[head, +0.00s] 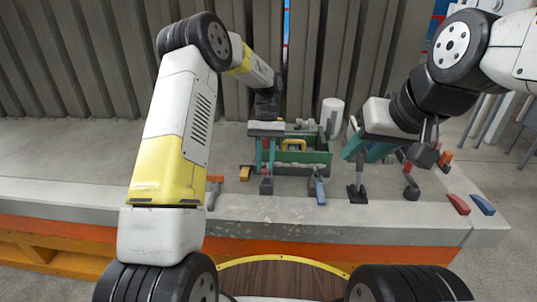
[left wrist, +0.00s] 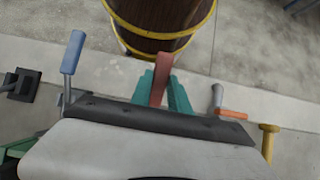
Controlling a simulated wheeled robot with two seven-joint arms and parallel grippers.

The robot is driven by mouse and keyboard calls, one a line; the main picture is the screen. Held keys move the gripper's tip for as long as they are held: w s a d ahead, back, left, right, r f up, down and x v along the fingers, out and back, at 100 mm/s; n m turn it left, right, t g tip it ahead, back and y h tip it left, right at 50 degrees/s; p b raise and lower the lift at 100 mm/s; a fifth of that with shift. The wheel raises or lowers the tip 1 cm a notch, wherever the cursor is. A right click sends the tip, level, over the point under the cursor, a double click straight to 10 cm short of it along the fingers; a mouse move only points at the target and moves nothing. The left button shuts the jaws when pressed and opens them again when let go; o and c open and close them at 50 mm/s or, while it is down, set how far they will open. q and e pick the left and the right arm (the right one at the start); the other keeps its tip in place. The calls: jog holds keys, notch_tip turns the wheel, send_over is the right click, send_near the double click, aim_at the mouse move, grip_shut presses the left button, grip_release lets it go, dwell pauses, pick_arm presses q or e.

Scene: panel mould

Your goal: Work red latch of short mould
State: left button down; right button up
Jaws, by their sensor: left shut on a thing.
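My left gripper (head: 266,165) reaches down over the concrete slab. In the left wrist view its teal fingers (left wrist: 163,95) are shut on a red latch handle (left wrist: 159,82), which sticks out between them. A dark grey base (head: 266,186) shows below these fingers in the head view. The latch's join to the mould is hidden, and the short mould cannot be told apart clearly. My right gripper (head: 364,156) is further right, its teal fingers apart. A black upright with a flat foot (head: 357,194) shows near them; I cannot tell whether they touch.
A blue-handled latch (head: 319,190) stands right of the left gripper; it also shows in the left wrist view (left wrist: 73,52). A green tool box (head: 318,158) stands behind. Red (head: 458,204) and blue (head: 482,204) pieces lie far right.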

pick_arm(q)
jog(key=c, duration=1.2)
grip_release()
jog(key=shift+c, duration=0.2)
jog(key=v, duration=0.7)
jog(key=shift+w+r, duration=0.25)
jog(key=shift+r, duration=0.05)
